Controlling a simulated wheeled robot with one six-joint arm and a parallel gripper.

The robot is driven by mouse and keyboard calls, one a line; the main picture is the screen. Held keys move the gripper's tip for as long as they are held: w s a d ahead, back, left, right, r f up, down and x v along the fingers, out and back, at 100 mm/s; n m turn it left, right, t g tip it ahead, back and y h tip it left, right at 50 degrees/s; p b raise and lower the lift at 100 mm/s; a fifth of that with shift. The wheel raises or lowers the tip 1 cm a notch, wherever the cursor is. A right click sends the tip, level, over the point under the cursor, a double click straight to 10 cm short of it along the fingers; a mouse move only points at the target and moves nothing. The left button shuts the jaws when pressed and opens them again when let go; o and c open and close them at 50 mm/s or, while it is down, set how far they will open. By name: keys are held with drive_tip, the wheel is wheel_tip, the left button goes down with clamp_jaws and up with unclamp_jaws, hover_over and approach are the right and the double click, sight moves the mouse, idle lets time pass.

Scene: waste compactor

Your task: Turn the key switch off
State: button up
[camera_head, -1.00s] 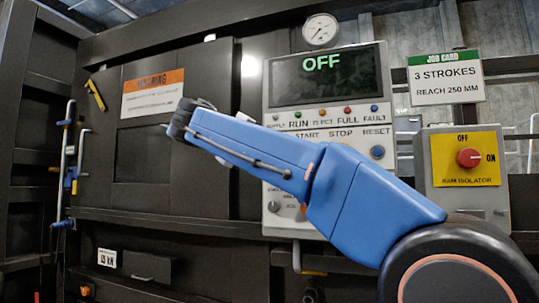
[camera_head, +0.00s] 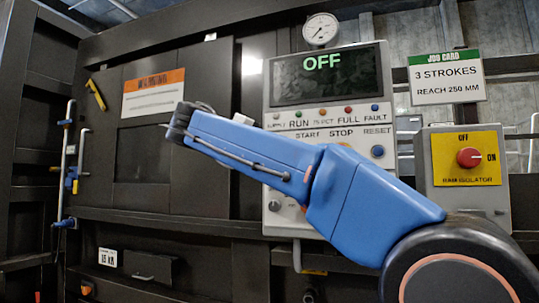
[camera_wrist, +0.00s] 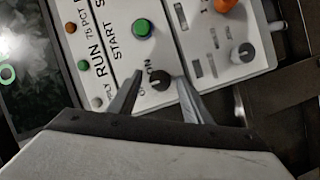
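The key switch (camera_wrist: 160,80) shows in the wrist view as a small dark round knob on the pale control panel, beside a green button (camera_wrist: 143,28). An ON label sits close to it, and a second label beginning with O is partly covered by a finger. Which way the switch points is too small to tell. My gripper (camera_wrist: 160,76) is open, with one fingertip on each side of the switch; whether they touch it I cannot tell. In the head view my arm hides the switch and gripper. The panel display (camera_head: 322,75) reads OFF.
A grey knob (camera_wrist: 242,52) and an orange button (camera_wrist: 225,5) are near the switch. To the right stand the ram isolator (camera_head: 468,158), with a red knob, and a job card (camera_head: 446,78). A pressure gauge (camera_head: 320,30) sits above the panel.

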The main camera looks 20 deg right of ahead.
drive_tip(key=shift+a, duration=0.1)
drive_tip(key=v, duration=1.7)
drive_tip(key=shift+s+r, duration=0.1)
drive_tip(key=w+d+f+n+y, duration=0.2)
drive_tip(key=d+f+n+y, duration=0.1)
drive_tip(key=d+f, duration=0.85)
drive_tip(key=s+d+f+g+y, duration=0.1)
drive_tip(key=s+d+f+y, duration=0.1)
drive_tip(key=d+f, duration=0.4)
drive_tip(key=s+d+f+g+y, duration=0.1)
drive_tip(key=s+d+f, duration=0.2)
drive_tip(key=f, duration=0.5)
drive_tip(key=s+f+m+y, duration=0.1)
drive_tip(key=s+f+y, duration=0.1)
drive_tip(key=s+f, duration=0.5)
drive_tip(key=s+d+f+m+g+y, duration=0.1)
drive_tip(key=s+f, duration=0.6)
drive_tip(key=f, duration=0.9)
drive_tip(key=s+d+f+m+g+y, duration=0.1)
drive_tip(key=s+f+m+y, duration=0.1)
drive_tip(key=s+f+y, duration=0.2)
drive_tip(key=s+f, duration=0.3)
drive_tip(key=f, duration=0.5)
drive_tip(key=shift+s+m+y, duration=0.25)
drive_tip(key=shift+m+y, duration=0.05)
drive_tip(key=shift+y, duration=0.1)
